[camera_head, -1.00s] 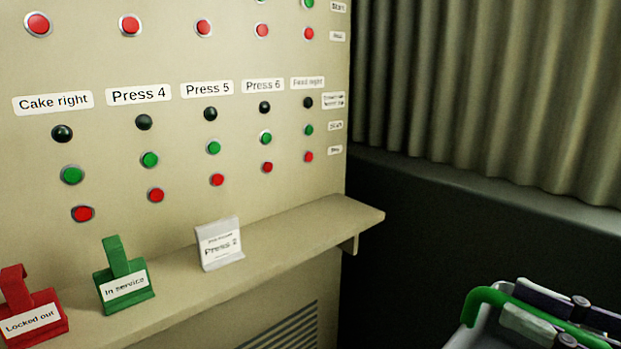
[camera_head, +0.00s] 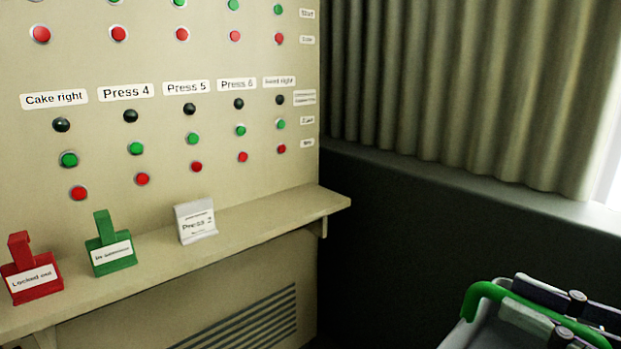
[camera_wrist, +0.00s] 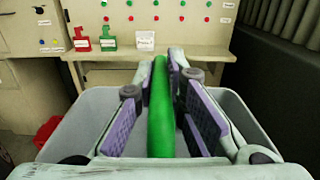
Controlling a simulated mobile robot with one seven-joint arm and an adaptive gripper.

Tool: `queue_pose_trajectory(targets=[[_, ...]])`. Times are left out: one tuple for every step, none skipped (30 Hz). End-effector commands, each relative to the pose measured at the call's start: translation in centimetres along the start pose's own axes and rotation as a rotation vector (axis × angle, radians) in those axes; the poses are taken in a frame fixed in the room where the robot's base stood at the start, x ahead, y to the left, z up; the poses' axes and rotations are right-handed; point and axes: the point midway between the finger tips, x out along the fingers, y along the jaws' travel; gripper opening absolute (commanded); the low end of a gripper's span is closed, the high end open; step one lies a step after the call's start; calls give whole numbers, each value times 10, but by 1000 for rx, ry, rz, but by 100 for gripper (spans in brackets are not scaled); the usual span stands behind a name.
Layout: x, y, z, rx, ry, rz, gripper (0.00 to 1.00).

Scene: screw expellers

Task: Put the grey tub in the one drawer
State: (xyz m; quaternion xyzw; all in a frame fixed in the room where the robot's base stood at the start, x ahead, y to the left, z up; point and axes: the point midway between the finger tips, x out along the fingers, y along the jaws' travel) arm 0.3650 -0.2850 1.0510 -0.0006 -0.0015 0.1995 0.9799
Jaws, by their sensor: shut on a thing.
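The grey tub (camera_wrist: 225,98) fills the lower part of the wrist view, with its green handle (camera_wrist: 161,115) running up the middle. My gripper (camera_wrist: 160,85) is shut on that handle, with a purple-padded finger on each side. In the head view the handle (camera_head: 482,290), my gripper (camera_head: 545,312) and part of the tub's rim (camera_head: 452,335) show at the lower right corner. The tub appears to hang from the handle; most of it is cut off there. I cannot make out a drawer in either view.
A beige control panel (camera_head: 230,60) with buttons stands ahead. Its shelf (camera_head: 255,228) carries a red tag (camera_head: 32,275), a green tag (camera_head: 110,250) and a white card stand (camera_head: 195,222). A red object (camera_wrist: 47,130) lies left of the tub. A dark low wall (camera_head: 420,220) is at right.

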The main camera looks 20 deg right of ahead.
Motion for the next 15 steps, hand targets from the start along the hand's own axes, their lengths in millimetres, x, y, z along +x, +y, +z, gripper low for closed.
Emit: queue_pose_trajectory(targets=[[6,-9,-1,3,0,3,0],[9,-14,-2,5,-1,3,0],[14,-21,-4,4,0,1,0],[17,-26,-5,4,0,-1,0],[21,-32,-6,5,0,-3,0],[26,-40,-9,5,0,-7,0],[30,-46,-10,6,0,-10,0],[36,-54,-13,5,-1,-14,0],[43,-64,-17,6,0,-21,0],[49,-72,-21,6,0,-25,0],[56,-80,-25,7,0,-31,0],[66,-91,-32,7,0,-42,0],[74,-101,-38,8,0,-51,0],[84,-110,-44,9,0,-60,0],[97,-122,-55,9,0,-75,0]])
